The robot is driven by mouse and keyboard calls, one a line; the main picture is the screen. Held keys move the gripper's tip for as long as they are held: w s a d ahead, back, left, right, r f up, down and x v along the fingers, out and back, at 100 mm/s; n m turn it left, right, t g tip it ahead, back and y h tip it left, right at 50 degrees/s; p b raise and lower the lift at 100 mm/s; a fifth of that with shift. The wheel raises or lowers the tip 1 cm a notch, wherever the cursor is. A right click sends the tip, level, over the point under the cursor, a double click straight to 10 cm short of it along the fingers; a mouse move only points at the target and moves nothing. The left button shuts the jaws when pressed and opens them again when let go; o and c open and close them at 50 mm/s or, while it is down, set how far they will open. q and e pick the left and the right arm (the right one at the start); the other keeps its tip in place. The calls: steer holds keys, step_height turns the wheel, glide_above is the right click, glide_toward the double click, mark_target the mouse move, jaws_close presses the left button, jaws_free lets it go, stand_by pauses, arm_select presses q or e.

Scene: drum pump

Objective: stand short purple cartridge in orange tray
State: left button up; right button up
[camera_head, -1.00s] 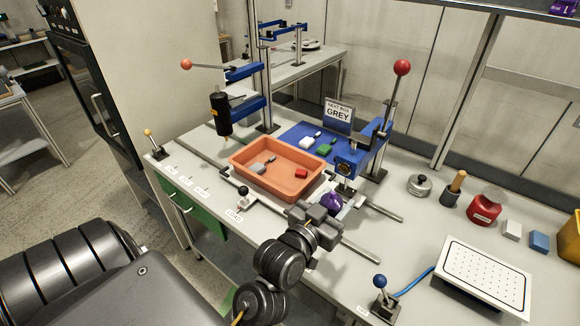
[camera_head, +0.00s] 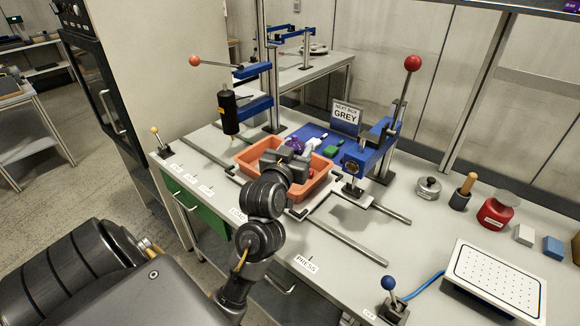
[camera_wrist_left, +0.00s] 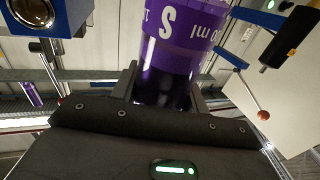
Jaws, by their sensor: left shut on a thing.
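The short purple cartridge (camera_head: 294,145) is in my left gripper (camera_head: 289,157), above the orange tray (camera_head: 243,166). In the left wrist view the cartridge (camera_wrist_left: 172,55) fills the space between the two fingers, with a large white "S" on its side. My left gripper is shut on it. The gripper and arm cover much of the tray's inside, so any gap between the cartridge and the tray floor cannot be seen. A red piece (camera_head: 311,174) shows in the tray right of the gripper. My right gripper is not in view.
A blue press (camera_head: 366,155) with a red-knobbed lever stands right of the tray. A black cylinder (camera_head: 228,112) hangs from a blue stand behind left. White (camera_head: 313,142) and green (camera_head: 332,151) pieces lie on the blue mat. A perforated white plate (camera_head: 497,280) is at front right.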

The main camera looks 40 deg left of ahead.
arm_select(q)
steer(key=w+a+f+p, duration=0.2)
steer(key=w+a+f, duration=0.5)
steer(key=f, duration=0.5)
steer(key=shift+p+x, duration=0.35)
steer(key=shift+x, duration=0.7)
steer(key=shift+f, duration=0.1)
steer(key=shift+f, duration=0.6)
steer(key=o, duration=1.1)
steer(key=shift+c, duration=0.2)
